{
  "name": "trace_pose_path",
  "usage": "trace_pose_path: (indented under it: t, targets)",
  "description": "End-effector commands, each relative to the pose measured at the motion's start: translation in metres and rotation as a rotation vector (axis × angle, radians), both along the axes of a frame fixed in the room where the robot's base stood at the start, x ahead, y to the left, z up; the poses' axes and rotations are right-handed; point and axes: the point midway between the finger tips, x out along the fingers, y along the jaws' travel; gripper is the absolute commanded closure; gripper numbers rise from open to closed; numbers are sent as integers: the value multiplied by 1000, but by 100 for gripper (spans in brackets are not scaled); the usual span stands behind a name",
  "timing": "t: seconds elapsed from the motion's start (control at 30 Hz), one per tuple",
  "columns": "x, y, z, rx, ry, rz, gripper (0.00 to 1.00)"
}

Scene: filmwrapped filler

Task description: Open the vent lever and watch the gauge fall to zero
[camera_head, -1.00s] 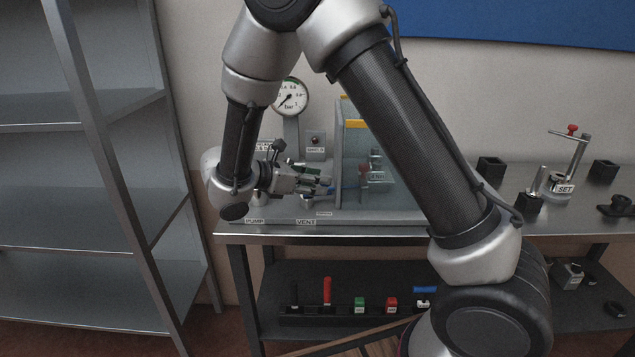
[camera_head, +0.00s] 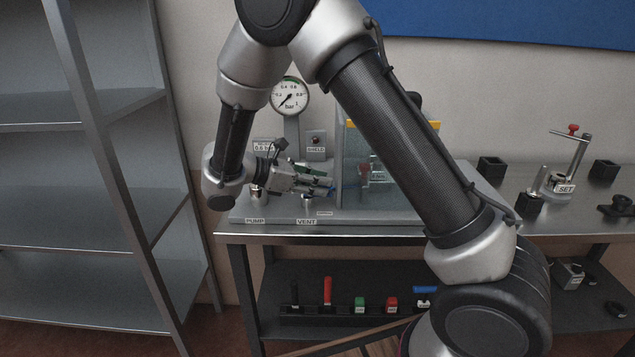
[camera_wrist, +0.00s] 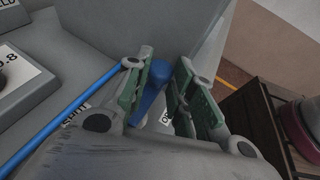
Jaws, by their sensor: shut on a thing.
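The vent lever's blue handle (camera_wrist: 150,98) is between my gripper's two green-padded fingers in the wrist view. My gripper (camera_wrist: 162,85) is shut on it. In the head view my gripper (camera_head: 326,188) is low over the bench rig, above the vent post (camera_head: 307,202) and its VENT label (camera_head: 306,222). The fingers mostly hide the lever there. The round white gauge (camera_head: 289,95) stands on a grey post behind my arm. Its needle points down-left, near the low end of the scale. A label starting with OP (camera_wrist: 166,118) shows partly beside the handle in the wrist view.
A clear-sided guard box (camera_head: 350,165) stands close right of my gripper. The PUMP label (camera_head: 255,221) is to the left. A thin blue bar (camera_wrist: 60,122) runs past the fingers in the wrist view. A SET stand (camera_head: 565,188) is on the right; open shelving (camera_head: 95,190) is left.

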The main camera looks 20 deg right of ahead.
Motion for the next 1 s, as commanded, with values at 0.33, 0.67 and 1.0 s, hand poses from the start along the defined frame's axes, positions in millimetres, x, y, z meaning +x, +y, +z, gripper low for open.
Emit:
trace_pose_path:
  t: [0.33, 0.67, 1.0]
  targets:
    - [0, 0, 2, -2, -3, -7, 66]
    - [0, 2, 2, 0, -2, -5, 66]
    - [-3, 59, 24, 1, -4, -4, 66]
